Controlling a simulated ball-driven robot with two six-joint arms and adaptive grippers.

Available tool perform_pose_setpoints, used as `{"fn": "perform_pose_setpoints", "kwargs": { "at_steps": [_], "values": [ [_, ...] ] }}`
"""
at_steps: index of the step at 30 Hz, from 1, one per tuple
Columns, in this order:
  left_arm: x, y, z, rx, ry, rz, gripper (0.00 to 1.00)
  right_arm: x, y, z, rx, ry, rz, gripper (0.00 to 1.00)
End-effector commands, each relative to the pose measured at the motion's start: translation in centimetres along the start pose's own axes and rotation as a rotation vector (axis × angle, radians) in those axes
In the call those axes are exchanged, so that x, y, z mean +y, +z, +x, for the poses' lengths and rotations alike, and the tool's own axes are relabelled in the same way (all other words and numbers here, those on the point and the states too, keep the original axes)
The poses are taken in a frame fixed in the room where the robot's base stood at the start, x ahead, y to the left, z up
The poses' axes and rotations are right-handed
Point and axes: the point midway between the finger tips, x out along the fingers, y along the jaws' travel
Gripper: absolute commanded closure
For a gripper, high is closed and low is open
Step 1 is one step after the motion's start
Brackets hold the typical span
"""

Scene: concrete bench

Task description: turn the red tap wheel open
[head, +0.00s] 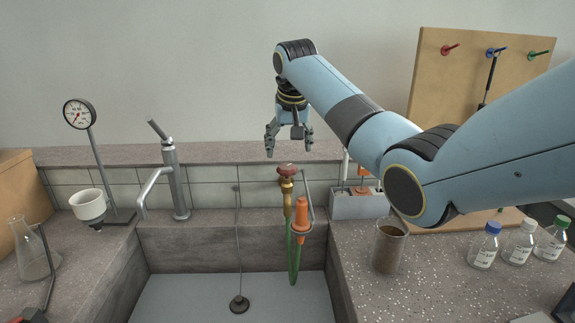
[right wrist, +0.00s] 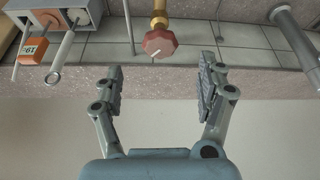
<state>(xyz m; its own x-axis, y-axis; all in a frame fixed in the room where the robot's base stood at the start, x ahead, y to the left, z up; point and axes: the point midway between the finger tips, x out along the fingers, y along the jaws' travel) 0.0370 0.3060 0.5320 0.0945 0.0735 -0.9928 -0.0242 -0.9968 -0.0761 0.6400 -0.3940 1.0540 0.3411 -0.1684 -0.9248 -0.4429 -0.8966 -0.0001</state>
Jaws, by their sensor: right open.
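The red tap wheel (head: 287,170) sits on top of a brass tap over the sink in the head view. In the right wrist view the red wheel (right wrist: 160,42) is near the top centre, beyond the fingertips and between their lines. My right gripper (head: 289,146) is open and empty, just above the wheel and apart from it. Its two fingers also show spread wide in the right wrist view (right wrist: 160,75). My left gripper is in neither view.
A grey metal faucet (head: 172,180) stands left of the wheel. A grey box (head: 358,205) with tools stands right of it. A glass beaker (head: 388,248) and several capped bottles (head: 485,246) stand on the right bench. The sink basin (head: 200,300) is open below.

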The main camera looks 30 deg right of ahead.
Motion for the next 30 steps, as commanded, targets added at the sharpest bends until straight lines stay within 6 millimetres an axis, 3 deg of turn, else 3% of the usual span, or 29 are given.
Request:
{"fn": "perform_pose_setpoints", "kwargs": {
  "at_steps": [3,10,23,30],
  "values": [
    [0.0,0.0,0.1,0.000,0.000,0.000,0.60,0.0,0.1,2.6,-0.003,0.001,0.000,0.26],
    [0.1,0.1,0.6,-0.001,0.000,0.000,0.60,0.0,0.1,6.4,-0.001,0.000,0.002,0.26],
    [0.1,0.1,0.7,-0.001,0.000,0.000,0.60,0.0,0.0,7.5,0.002,0.000,0.001,0.26],
    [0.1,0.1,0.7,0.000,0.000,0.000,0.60,0.0,0.0,7.5,0.002,0.000,0.001,0.57]
  ]
}}
